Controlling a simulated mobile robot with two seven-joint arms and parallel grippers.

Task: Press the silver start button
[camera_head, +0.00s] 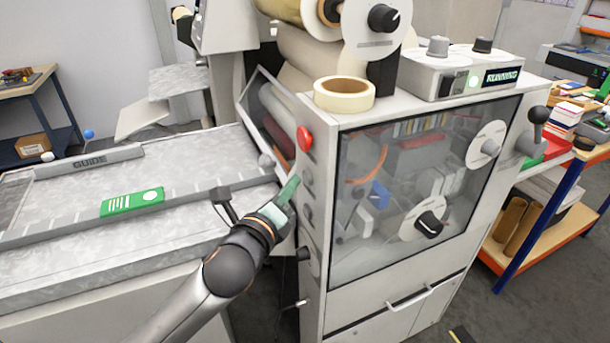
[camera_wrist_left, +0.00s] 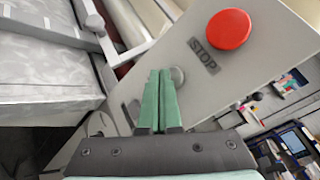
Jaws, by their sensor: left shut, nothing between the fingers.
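My left gripper (camera_head: 294,181) is at the narrow side panel of the machine, with its green fingers shut and empty. In the left wrist view the closed fingertips (camera_wrist_left: 160,74) are right beside a round silver button (camera_wrist_left: 178,75), which they partly cover. I cannot tell whether they touch it. A large red STOP button (camera_wrist_left: 229,29) sits up and to the right of it. In the head view the red button (camera_head: 305,138) is above the fingertips, and small grey buttons run down the panel below it. My right gripper is not in view.
A feed table (camera_head: 225,150) with a GUIDE bar (camera_head: 90,161) and a green card (camera_head: 132,201) lies to the left. A tape roll (camera_head: 344,94) sits on the machine. A tilted clear guard (camera_head: 265,120) is close behind the gripper. Shelves stand at the right.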

